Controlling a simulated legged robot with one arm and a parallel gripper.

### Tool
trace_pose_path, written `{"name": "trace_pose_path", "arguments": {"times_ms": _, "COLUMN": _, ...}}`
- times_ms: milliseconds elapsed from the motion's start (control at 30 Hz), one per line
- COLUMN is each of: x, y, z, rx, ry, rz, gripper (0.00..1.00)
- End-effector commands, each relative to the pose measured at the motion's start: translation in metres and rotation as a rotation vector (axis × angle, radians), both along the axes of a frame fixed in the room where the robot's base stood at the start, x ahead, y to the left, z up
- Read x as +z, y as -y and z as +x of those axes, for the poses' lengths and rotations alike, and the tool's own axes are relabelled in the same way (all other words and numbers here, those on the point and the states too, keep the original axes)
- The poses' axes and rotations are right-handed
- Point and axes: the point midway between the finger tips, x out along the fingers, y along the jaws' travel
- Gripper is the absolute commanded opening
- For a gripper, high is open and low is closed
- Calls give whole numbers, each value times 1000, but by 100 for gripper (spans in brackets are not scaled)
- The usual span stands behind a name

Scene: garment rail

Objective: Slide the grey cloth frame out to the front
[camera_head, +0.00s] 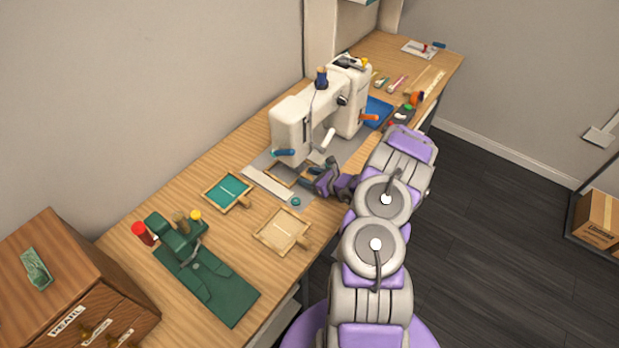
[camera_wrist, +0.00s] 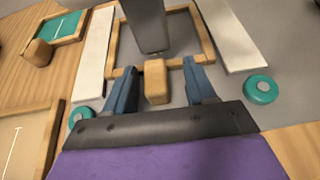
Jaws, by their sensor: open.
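The wooden frame with grey cloth (camera_wrist: 205,34) lies under the sewing machine (camera_head: 292,130), between two white strips (camera_wrist: 95,55). Its near edge carries a short wooden handle block (camera_wrist: 155,82). In the head view only part of the frame (camera_head: 277,178) shows beside my gripper (camera_head: 310,173). In the wrist view my gripper (camera_wrist: 158,72) is open, with one blue finger on each side of the handle block and gaps between. The machine's dark foot (camera_wrist: 147,25) stands over the frame and hides part of its cloth.
A teal cloth frame (camera_head: 228,190) and a beige cloth frame (camera_head: 282,232) lie to the left. Teal knobs (camera_wrist: 80,117) sit by the strips' near ends. A green press (camera_head: 208,280) stands nearer; small tools lie beyond the machine. The bench's front edge is close.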

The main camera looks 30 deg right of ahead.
Motion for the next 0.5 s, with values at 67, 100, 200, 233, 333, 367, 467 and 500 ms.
{"name": "trace_pose_path", "arguments": {"times_ms": 67, "x": 0, "y": -1, "z": 0, "rx": 0, "ry": 0, "rz": 0, "gripper": 55}}
{"name": "trace_pose_path", "arguments": {"times_ms": 100, "x": 1, "y": -1, "z": 0, "rx": 0, "ry": 0, "rz": -1, "gripper": 55}}
{"name": "trace_pose_path", "arguments": {"times_ms": 200, "x": 1, "y": -2, "z": 0, "rx": -1, "ry": 0, "rz": -1, "gripper": 55}}
{"name": "trace_pose_path", "arguments": {"times_ms": 233, "x": 1, "y": -2, "z": 0, "rx": -1, "ry": 0, "rz": -1, "gripper": 52}}
{"name": "trace_pose_path", "arguments": {"times_ms": 333, "x": 0, "y": -1, "z": 0, "rx": 0, "ry": 0, "rz": -1, "gripper": 43}}
{"name": "trace_pose_path", "arguments": {"times_ms": 367, "x": 0, "y": -1, "z": 0, "rx": 0, "ry": 0, "rz": 0, "gripper": 40}}
{"name": "trace_pose_path", "arguments": {"times_ms": 467, "x": 0, "y": 0, "z": 0, "rx": 0, "ry": 0, "rz": 0, "gripper": 30}}
{"name": "trace_pose_path", "arguments": {"times_ms": 500, "x": 0, "y": 0, "z": 0, "rx": 0, "ry": 0, "rz": 0, "gripper": 27}}
